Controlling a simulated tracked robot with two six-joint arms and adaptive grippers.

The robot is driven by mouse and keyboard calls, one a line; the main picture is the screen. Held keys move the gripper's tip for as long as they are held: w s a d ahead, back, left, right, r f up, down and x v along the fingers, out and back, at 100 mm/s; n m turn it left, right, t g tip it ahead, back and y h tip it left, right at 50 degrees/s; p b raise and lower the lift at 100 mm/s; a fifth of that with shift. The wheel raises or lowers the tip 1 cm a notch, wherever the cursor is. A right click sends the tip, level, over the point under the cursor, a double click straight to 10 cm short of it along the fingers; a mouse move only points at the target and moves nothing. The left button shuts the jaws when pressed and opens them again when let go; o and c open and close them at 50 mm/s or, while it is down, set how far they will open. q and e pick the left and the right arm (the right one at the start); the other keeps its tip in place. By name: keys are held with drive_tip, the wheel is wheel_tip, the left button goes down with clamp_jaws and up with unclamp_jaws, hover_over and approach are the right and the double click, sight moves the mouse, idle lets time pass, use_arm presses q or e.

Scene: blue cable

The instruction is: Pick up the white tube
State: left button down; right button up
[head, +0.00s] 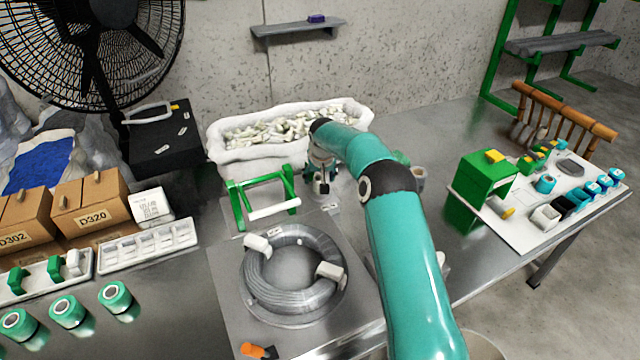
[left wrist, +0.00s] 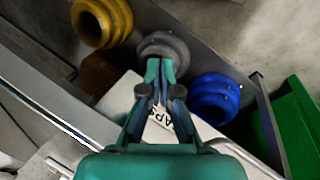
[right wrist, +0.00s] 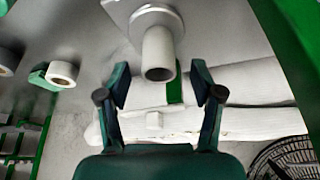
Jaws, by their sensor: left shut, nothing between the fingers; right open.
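A short white tube (right wrist: 158,52) stands on a flat pale base in the right wrist view, its open end facing the camera. My right gripper (right wrist: 160,88) is open, with its fingers to either side of and a little below the tube in the picture; nothing is between them. In the head view my right gripper (head: 321,185) hangs above a small pale plate (head: 330,208), and the tube is mostly hidden there. A white bar (head: 275,210) also lies across a green stand (head: 238,205). My left gripper (left wrist: 160,72) is shut and empty in the left wrist view, outside the head view.
A white bin (head: 222,154) of small pale pieces stands behind the gripper. A grey cable coil (head: 262,305) lies in front. A green box (head: 487,177) and white board (head: 520,225) are on the right. Yellow (left wrist: 100,20), grey (left wrist: 165,48) and blue (left wrist: 215,97) ringed parts surround my left gripper.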

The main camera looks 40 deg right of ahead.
sight(319, 182)
drive_tip(key=shift+p+x, duration=0.65)
drive_tip(key=shift+x, duration=1.7)
drive_tip(key=shift+d, duration=0.15)
drive_tip(key=shift+c, duration=0.3)
drive_tip(key=c, duration=1)
